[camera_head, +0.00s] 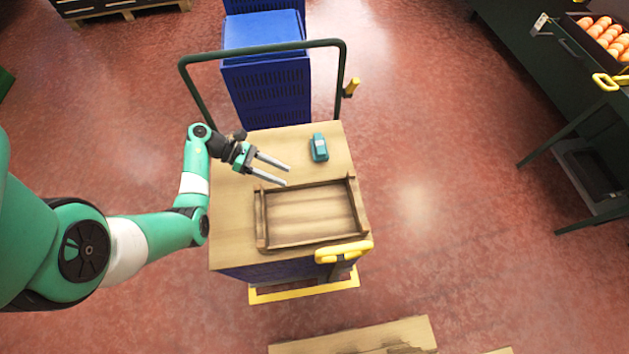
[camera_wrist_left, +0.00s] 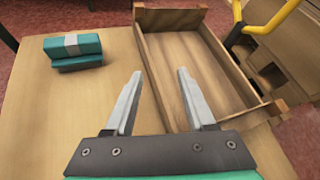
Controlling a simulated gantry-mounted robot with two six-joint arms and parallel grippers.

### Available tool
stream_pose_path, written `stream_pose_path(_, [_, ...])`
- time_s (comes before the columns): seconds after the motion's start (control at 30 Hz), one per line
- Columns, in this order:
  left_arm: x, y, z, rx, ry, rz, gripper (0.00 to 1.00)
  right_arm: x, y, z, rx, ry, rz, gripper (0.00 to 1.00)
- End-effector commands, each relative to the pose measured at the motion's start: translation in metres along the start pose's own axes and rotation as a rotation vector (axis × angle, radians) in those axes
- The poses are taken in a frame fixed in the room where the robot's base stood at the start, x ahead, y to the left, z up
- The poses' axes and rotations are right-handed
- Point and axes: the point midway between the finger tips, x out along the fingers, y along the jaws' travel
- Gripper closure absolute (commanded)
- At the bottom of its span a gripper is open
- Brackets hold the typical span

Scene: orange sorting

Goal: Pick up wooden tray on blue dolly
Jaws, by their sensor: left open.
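The wooden tray (camera_head: 308,212) lies empty on the wooden top of the dolly (camera_head: 233,228), near its front edge. The dolly has blue lower sides and a dark push handle. My left gripper (camera_head: 287,176) is open and empty, above the dolly top at the tray's back left corner. In the left wrist view my left gripper (camera_wrist_left: 160,75) has its two fingers apart, with the tray (camera_wrist_left: 200,75) ahead and to the right. The right fingertip overlaps the tray in the picture; I cannot tell whether it touches. My right gripper is not in view.
A small teal object (camera_head: 319,148) sits on the dolly top behind the tray. A yellow handle (camera_head: 344,252) is at the dolly's front right. Blue crates (camera_head: 264,85) stand behind. Oranges (camera_head: 607,38) lie in a dark bin at the far right. Red floor is free right of the dolly.

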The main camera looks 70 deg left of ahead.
Motion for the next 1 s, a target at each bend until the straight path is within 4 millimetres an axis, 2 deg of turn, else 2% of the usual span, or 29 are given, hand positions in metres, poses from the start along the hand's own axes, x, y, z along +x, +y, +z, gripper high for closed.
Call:
stream_pose_path(0.03, [-0.018,0.000,-0.003,-0.037,-0.018,0.044,0.45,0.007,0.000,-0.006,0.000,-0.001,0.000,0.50])
stream_pose_path(0.1, [-0.029,0.003,-0.008,-0.060,-0.030,0.078,0.45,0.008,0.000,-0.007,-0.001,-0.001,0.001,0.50])
stream_pose_path(0.27, [-0.032,0.006,-0.011,-0.064,-0.034,0.093,0.45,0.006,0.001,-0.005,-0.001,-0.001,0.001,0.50])
stream_pose_path(0.37, [-0.020,0.007,-0.012,-0.062,-0.033,0.090,0.45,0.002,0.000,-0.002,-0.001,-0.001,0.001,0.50])
stream_pose_path(0.6, [0.024,0.012,-0.011,-0.061,-0.033,0.090,0.45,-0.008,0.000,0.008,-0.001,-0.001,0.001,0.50])
stream_pose_path(0.87, [0.036,0.014,-0.011,-0.061,-0.033,0.092,0.45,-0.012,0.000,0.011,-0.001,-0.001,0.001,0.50])
stream_pose_path(1.0, [0.060,0.021,-0.017,-0.059,-0.033,0.090,0.45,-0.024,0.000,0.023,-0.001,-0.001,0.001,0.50])
